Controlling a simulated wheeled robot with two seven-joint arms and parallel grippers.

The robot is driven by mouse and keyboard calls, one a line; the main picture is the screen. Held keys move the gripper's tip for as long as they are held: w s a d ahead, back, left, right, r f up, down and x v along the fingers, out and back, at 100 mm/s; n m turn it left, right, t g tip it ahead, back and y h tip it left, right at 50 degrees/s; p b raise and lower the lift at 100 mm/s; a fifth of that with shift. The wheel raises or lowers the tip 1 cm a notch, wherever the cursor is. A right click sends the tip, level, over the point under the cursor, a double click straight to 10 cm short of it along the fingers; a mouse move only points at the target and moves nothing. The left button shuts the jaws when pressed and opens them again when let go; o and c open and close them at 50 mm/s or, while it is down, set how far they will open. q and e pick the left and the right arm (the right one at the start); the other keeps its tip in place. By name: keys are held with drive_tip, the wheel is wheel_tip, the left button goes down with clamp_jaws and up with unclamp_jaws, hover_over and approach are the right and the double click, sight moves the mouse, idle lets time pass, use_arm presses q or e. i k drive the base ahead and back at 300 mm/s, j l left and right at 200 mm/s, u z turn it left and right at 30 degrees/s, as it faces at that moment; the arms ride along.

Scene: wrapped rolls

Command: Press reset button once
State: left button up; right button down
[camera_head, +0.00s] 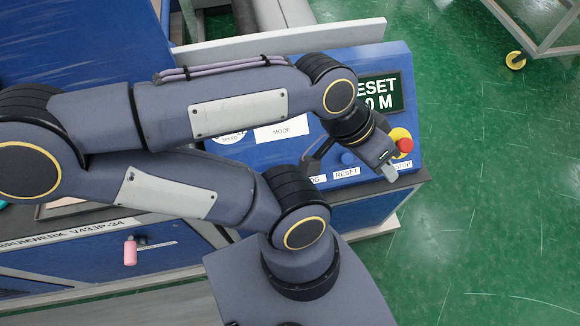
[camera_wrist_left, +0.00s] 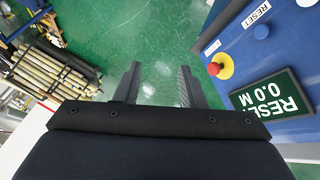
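The blue reset button (camera_head: 347,158) sits on the sloping blue control panel (camera_head: 404,62), just above its RESET label (camera_head: 346,174). In the left wrist view the button (camera_wrist_left: 261,32) shows at the upper right, right of the fingers. My left gripper (camera_head: 388,170) is over the panel's lower right part, near the red stop button (camera_head: 404,144), with its tip apart from the reset button in the picture. In the wrist view the left gripper (camera_wrist_left: 157,88) is open and empty, with green floor beyond its fingers. My right gripper is not in view.
The red-and-yellow stop button (camera_wrist_left: 219,67) lies right of the fingers. The display (camera_wrist_left: 268,95) reads RESET 0.0 M. My left arm hides part of the panel. A rack of long rolls (camera_wrist_left: 45,70) stands at left in the wrist view. Green floor (camera_head: 490,200) right of the panel is clear.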

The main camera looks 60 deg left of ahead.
sight(347, 158)
drive_tip(key=k+l+u, duration=0.1)
drive_tip(key=u, duration=2)
drive_tip(key=k+l, duration=0.05)
